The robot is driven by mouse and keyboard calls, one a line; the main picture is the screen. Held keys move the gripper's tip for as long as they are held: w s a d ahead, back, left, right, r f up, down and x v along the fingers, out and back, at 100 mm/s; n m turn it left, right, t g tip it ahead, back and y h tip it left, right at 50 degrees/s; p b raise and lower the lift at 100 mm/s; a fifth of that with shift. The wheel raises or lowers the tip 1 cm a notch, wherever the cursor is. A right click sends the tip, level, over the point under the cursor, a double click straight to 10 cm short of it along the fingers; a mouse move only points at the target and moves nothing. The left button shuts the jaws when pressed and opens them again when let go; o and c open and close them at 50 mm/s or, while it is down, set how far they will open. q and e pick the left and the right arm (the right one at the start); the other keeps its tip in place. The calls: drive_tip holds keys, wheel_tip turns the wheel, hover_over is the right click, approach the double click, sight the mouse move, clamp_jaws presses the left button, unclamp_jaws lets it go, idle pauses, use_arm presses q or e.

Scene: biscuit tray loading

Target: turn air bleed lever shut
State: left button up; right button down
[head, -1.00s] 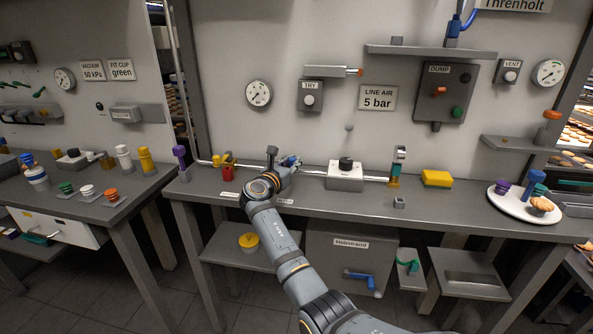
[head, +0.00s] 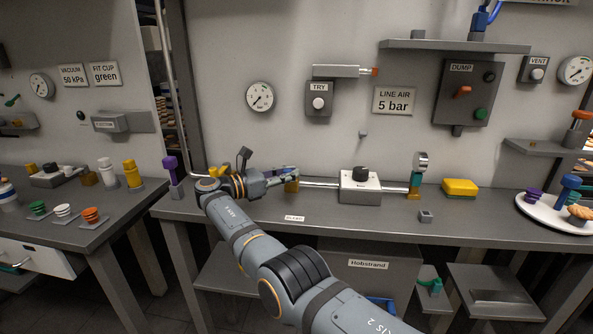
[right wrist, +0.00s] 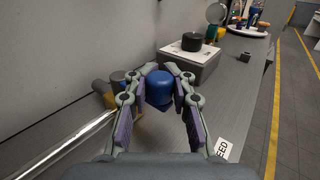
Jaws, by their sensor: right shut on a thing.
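My right gripper (head: 288,174) reaches rightward low over the bench in the head view. In the right wrist view its fingers (right wrist: 158,90) are shut on a blue rounded grip (right wrist: 159,87), which looks like the end of the bleed lever. A brass valve body (head: 291,186) sits on the metal air pipe (head: 320,184), right beside my fingertips. A BLEED label (head: 294,218) lies on the bench in front; part of it shows in the wrist view (right wrist: 222,148). The lever's shaft and its exact angle are hidden by my gripper. My left gripper is not in view.
A white box with a black knob (head: 360,187) stands on the pipe to the right. Beyond it are a gauge on a brass fitting (head: 420,162) and a yellow sponge (head: 460,187). A purple-topped post (head: 171,172) stands left. The front bench strip is mostly clear.

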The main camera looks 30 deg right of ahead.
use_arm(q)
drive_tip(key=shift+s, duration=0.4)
use_arm(e)
drive_tip(key=shift+a+f, duration=0.2)
drive_tip(key=shift+f, duration=0.2)
drive_tip(key=c, duration=1.6)
unclamp_jaws()
drive_tip(key=shift+c, duration=0.2)
drive_tip(key=o, duration=0.5)
drive_tip(key=shift+a+r, duration=0.2)
drive_tip(key=shift+a, duration=0.1)
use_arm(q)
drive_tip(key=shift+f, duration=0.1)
use_arm(e)
drive_tip(key=shift+d, duration=0.1)
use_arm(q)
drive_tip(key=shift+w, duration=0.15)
use_arm(e)
drive_tip(key=shift+d, duration=0.1)
drive_tip(key=shift+r, duration=0.2)
wheel_tip(320, 180, up, 10)
drive_tip(key=shift+f, duration=0.2)
